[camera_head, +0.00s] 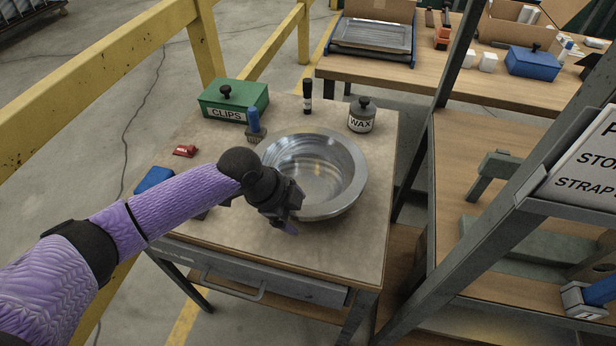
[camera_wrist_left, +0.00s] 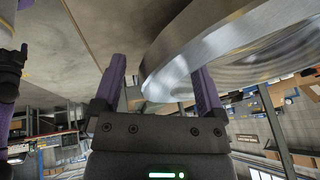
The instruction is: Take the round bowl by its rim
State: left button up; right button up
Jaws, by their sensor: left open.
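The round bowl (camera_head: 345,180) is shiny metal with a wide rim and stands upright on the small table (camera_head: 230,225). In the left wrist view the bowl (camera_wrist_left: 215,55) fills the upper right, its curved edge crossing the space between my fingers. My left gripper (camera_head: 288,218) is at the bowl's near left edge in the head view and covers part of its rim. Its two purple fingers are apart in the left wrist view (camera_wrist_left: 162,75), with nothing clamped between them. I cannot tell whether a finger touches the bowl.
Behind the bowl stand a green CLIPS box (camera_head: 233,103), a blue-handled brush (camera_head: 254,125), a black marker (camera_head: 307,97) and a WAX jar (camera_head: 362,115). A red item (camera_head: 185,151) and a blue item (camera_head: 153,180) lie left. A metal shelf frame (camera_head: 480,230) stands right.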

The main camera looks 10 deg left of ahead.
pick_arm(q)
jog(key=shift+w+d+f, duration=0.1)
jog(key=shift+d+f, duration=0.05)
jog(key=shift+f, duration=0.3)
jog(key=shift+r, duration=0.1)
grip_shut()
